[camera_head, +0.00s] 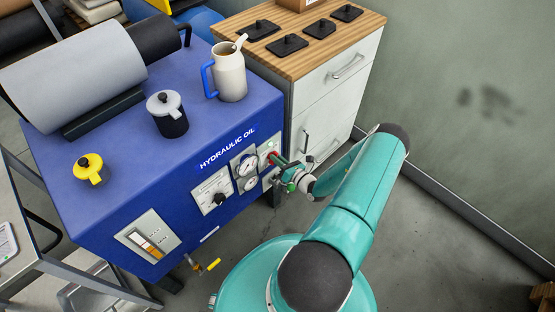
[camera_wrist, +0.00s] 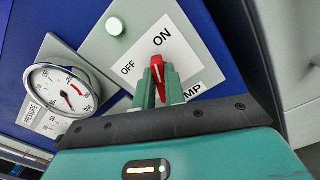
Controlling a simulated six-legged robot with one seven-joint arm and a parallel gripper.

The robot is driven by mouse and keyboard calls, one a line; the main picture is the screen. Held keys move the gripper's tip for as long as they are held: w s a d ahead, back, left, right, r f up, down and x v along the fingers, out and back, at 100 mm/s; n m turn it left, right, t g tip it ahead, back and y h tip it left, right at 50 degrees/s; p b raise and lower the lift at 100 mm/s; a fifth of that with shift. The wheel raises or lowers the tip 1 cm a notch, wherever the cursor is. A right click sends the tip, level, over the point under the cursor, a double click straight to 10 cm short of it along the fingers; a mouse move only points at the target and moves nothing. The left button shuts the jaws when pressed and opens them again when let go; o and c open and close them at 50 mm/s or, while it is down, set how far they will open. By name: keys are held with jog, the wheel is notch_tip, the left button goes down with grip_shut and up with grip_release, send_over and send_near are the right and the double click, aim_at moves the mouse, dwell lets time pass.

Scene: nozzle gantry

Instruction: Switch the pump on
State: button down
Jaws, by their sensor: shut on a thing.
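The red pump switch (camera_wrist: 157,68) sits on a grey panel (camera_wrist: 100,45) marked OFF, ON and, partly hidden, a word ending in MP. My gripper (camera_wrist: 160,85) is shut on the switch, with one green finger on each side. The switch's tip points up in the wrist view, toward the ON label (camera_wrist: 163,37). A round pale green lamp (camera_wrist: 115,26) beside the labels looks bright. In the head view my gripper (camera_head: 282,162) reaches the right end of the blue hydraulic oil unit's front (camera_head: 125,220). The switch's base is hidden by the fingers.
A dial gauge (camera_wrist: 62,90) is left of the switch. On the unit stand a pitcher (camera_head: 230,80), a black-and-grey cap (camera_head: 166,112) and a yellow cap (camera_head: 89,168). A wood-topped cabinet (camera_head: 335,90) stands close behind my gripper.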

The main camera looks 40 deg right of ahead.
jog(key=shift+m, duration=0.3)
jog(key=c, duration=1.5)
grip_release()
jog(key=shift+o, duration=0.2)
jog(key=s, duration=1.3)
jog(key=shift+s+d, duration=0.2)
jog(key=shift+s, duration=0.2)
